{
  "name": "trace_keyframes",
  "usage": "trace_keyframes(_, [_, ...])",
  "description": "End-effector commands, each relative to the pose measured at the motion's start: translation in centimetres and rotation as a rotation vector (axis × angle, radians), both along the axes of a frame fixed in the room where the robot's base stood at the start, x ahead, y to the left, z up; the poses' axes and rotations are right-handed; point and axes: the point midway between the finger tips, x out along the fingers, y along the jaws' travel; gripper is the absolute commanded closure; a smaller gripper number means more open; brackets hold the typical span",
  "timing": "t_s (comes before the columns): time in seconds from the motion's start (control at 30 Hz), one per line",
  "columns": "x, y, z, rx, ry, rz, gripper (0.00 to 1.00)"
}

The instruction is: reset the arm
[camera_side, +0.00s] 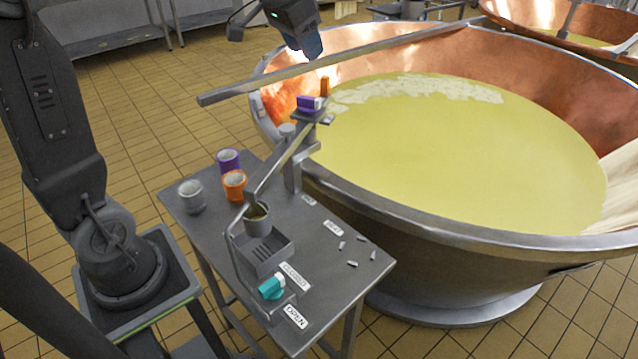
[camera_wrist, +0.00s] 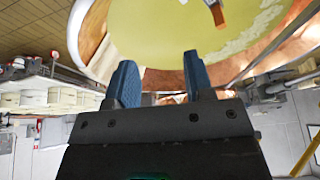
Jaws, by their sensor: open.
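My gripper (camera_side: 312,48) hangs at the top of the side view, above the rim of the large copper vat (camera_side: 345,197) and close to the long metal bar across it. In the wrist view my gripper (camera_wrist: 160,88) shows two blue fingers standing apart with nothing between them. My gripper is open and empty. My arm's upper links are out of the side view.
A metal bar (camera_side: 340,62) crosses the vat.

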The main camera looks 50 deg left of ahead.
Motion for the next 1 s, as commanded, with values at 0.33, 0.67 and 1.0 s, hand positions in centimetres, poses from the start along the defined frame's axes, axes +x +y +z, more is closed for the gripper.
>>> trace_keyframes(0.33, [-14.9, -8.5, -2.6, -0.002, -0.052, 0.04, 0.52])
trace_keyframes(0.67, [-22.1, -10.5, -7.1, -0.015, -0.084, 0.066, 0.52])
trace_keyframes(1.0, [-22.4, -10.5, -7.4, -0.016, -0.083, 0.068, 0.52])
